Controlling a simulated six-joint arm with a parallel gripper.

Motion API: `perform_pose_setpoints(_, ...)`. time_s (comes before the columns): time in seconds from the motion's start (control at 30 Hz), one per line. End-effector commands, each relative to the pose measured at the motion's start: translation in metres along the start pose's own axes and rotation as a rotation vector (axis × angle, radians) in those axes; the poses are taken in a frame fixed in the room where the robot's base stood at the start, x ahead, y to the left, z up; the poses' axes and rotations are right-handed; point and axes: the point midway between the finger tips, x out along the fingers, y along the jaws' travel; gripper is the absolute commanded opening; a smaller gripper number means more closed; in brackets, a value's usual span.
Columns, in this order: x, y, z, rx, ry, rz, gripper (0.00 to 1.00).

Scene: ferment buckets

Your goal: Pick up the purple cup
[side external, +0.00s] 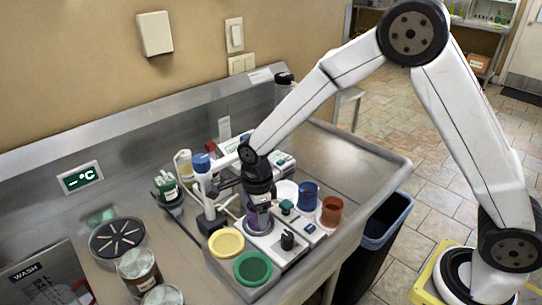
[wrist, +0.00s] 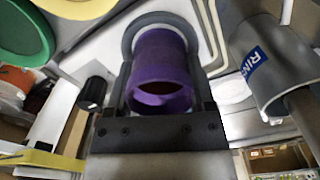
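The purple cup (side external: 258,218) stands on a round dark-rimmed spot of a bench device, under my gripper (side external: 258,203). In the wrist view the purple cup (wrist: 162,62) lies between my two dark fingers, its open mouth towards the camera and its inside dark. One finger is on each side of the cup, very close to its wall. I cannot tell whether they press on it. The gripper partly hides the cup in the side view.
A yellow lid (side external: 226,242) and a green lid (side external: 252,268) lie in front of the cup. A blue cup (side external: 308,195) and a brown-red cup (side external: 331,211) stand to its right. A grey tube (wrist: 268,65) is close on the right in the wrist view.

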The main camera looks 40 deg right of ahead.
Motion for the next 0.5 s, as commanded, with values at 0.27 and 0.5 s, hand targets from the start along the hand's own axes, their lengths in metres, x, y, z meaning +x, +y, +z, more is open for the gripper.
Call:
perform_pose_setpoints(0.27, -0.0002, -0.0002, 0.0001, 0.000, -0.001, -0.001, 0.00)
perform_pose_setpoints(0.5, -0.0025, -0.0003, 0.0002, 0.000, -0.001, -0.001, 0.00)
